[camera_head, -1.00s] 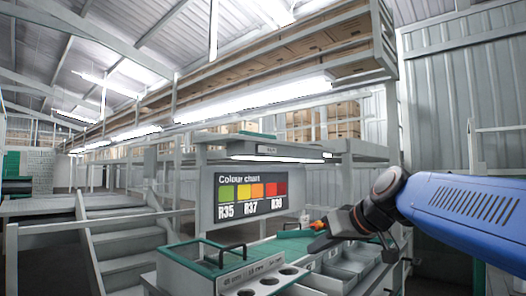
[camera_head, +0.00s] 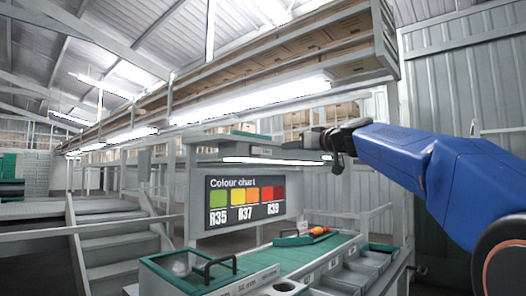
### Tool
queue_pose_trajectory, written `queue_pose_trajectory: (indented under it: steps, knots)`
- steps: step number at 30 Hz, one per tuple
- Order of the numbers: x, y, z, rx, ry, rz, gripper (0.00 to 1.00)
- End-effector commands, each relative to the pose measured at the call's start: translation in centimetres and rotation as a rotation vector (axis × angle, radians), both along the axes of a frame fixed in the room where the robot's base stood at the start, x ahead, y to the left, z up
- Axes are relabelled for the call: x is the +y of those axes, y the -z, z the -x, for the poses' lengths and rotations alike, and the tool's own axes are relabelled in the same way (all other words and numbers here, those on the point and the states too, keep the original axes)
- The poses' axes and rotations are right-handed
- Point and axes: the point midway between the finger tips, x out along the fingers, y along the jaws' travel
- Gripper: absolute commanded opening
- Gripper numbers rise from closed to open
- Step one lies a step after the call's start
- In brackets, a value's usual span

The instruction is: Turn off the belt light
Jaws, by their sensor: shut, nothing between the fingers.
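The belt light is a lit white strip (camera_head: 262,160) under a grey shelf-like housing above the colour chart. A small pale label (camera_head: 261,151) sits on the housing's front. My gripper (camera_head: 302,146) is shut and empty, pointing left at about the height of the light, in front of the housing's right part. I cannot tell whether it touches the housing. The gripper hides part of the housing's right end, and no switch is clearly seen.
The colour chart (camera_head: 245,202) hangs below the light. A green-topped sorting bench (camera_head: 287,258) with grey bins (camera_head: 372,263) and a green tray holding red and orange fruit stands below. Long lit lamps (camera_head: 255,101) run under the upper racks. Steps (camera_head: 110,250) are at left.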

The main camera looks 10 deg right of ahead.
Motion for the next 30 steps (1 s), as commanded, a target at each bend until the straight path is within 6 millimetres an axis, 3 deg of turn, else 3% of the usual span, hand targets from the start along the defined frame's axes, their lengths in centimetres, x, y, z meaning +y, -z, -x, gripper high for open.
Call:
queue_pose_trajectory:
  steps: [11,30]
  knots:
    - [0.4,0.1,-0.8,0.003,0.0,-0.001,0.0]
    - [5.0,0.2,-10.2,0.003,-0.001,0.0,0.0]
